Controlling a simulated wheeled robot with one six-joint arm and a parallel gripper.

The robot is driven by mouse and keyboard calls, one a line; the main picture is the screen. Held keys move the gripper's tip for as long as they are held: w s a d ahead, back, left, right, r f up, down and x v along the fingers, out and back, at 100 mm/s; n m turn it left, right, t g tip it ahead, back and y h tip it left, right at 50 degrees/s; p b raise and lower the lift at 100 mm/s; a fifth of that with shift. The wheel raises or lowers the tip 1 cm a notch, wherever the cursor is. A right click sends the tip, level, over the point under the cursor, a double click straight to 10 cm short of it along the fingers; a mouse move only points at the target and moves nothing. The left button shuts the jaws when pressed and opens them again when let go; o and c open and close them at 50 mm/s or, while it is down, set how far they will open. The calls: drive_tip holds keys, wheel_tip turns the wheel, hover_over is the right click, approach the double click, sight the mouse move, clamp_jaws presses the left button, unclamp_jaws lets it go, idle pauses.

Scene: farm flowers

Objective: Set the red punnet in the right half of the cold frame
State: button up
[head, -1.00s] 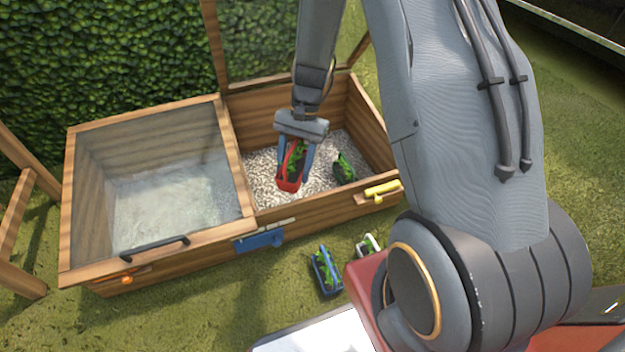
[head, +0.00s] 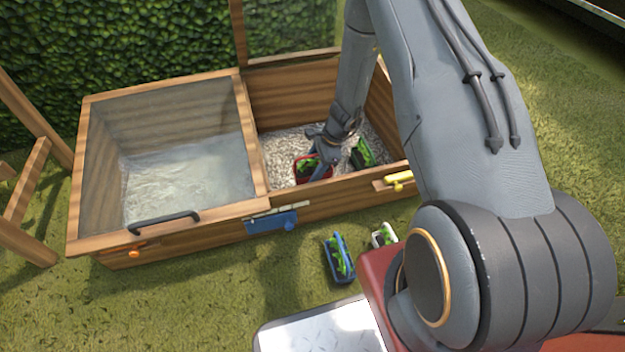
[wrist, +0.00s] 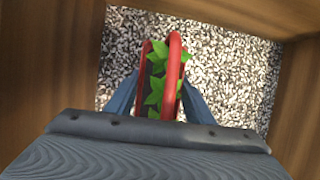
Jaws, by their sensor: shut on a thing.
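The cold frame is a wooden box with two halves; its right half (head: 315,184) is open and floored with pale gravel. My gripper (head: 318,160) is down inside the right half, shut on the red punnet (head: 302,170). In the wrist view, the red punnet (wrist: 173,75) with green leafy plants sits between the two blue fingers (wrist: 158,95), over the gravel. In the head view the front wall hides its lower edge, and I cannot tell whether it touches the gravel. The left half (head: 160,165) is covered by a shut glass lid.
A green-planted punnet (head: 362,153) stands in the right half, right of my gripper. The raised glass lid (head: 290,25) stands behind. A blue punnet (head: 339,257) and a white punnet (head: 383,236) sit on the grass in front. A yellow latch (head: 397,180) is on the front wall.

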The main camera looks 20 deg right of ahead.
drive_tip(key=shift+f+b, duration=1.15)
drive_tip(key=shift+f, duration=1.15)
drive_tip(key=shift+f, duration=0.2)
drive_tip(key=o, duration=1.2)
drive_tip(key=shift+c, duration=0.2)
drive_tip(key=shift+r, duration=0.1)
drive_tip(key=p+v, duration=0.6)
drive_tip(key=v, duration=0.6)
drive_tip(key=shift+r, duration=0.15)
